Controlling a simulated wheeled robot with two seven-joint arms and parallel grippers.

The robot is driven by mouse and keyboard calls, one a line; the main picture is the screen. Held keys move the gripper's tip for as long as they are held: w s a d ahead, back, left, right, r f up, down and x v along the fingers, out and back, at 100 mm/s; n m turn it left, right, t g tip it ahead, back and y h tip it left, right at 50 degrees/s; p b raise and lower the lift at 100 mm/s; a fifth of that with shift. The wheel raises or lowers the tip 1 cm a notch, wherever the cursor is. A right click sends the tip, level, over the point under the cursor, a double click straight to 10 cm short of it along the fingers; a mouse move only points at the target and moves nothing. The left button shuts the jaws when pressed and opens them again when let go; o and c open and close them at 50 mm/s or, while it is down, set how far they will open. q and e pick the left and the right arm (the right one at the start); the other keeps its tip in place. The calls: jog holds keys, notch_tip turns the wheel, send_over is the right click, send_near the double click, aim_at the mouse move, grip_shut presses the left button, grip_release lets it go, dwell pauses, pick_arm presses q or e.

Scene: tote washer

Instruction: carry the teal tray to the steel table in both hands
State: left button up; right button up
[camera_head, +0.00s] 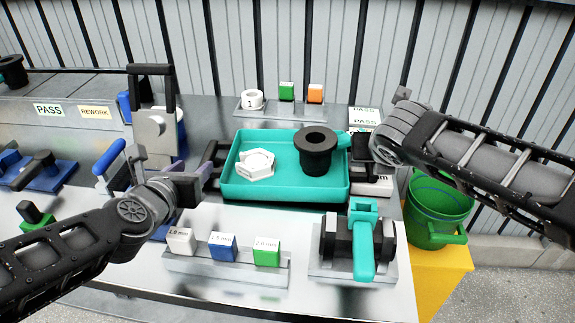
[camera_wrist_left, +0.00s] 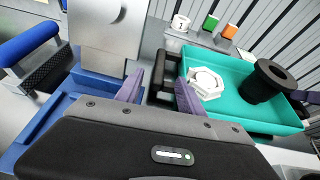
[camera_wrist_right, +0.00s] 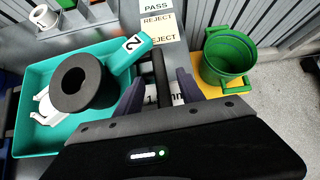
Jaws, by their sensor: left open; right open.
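The teal tray (camera_head: 285,192) sits level on a grey metal work surface (camera_head: 340,300). It holds a white hexagonal part (camera_head: 256,164) and a black flanged cylinder (camera_head: 316,160). My left gripper (camera_head: 197,180) is open at the tray's left side. In the left wrist view its fingertips (camera_wrist_left: 158,92) are on either side of the black left handle (camera_wrist_left: 163,70). My right gripper (camera_head: 362,150) is open at the right side. In the right wrist view its fingertips (camera_wrist_right: 160,90) flank the black right handle (camera_wrist_right: 160,72). I cannot tell whether either gripper touches its handle.
A teal piece marked 2 (camera_wrist_right: 128,55) is at the tray's right edge. A gauge-block rack (camera_head: 225,266) and a teal-handled fixture (camera_head: 362,240) stand in front. A small-parts rack (camera_head: 280,112) is behind. A green bucket (camera_head: 438,205) stands on a yellow stand at right.

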aim_at(205, 158)
pick_arm(q)
jog(key=x, duration=0.7)
jog(key=shift+w+f, duration=0.1)
jog(key=shift+w, duration=0.2)
pick_arm(e)
jog(key=x, duration=0.7)
jog(key=shift+w+f, duration=0.15)
jog(key=shift+w, duration=0.1)
pick_arm(q)
jog(key=shift+c, duration=0.5)
pick_arm(e)
jog(key=shift+c, duration=0.5)
pick_arm(q)
grip_shut()
pick_arm(e)
grip_shut()
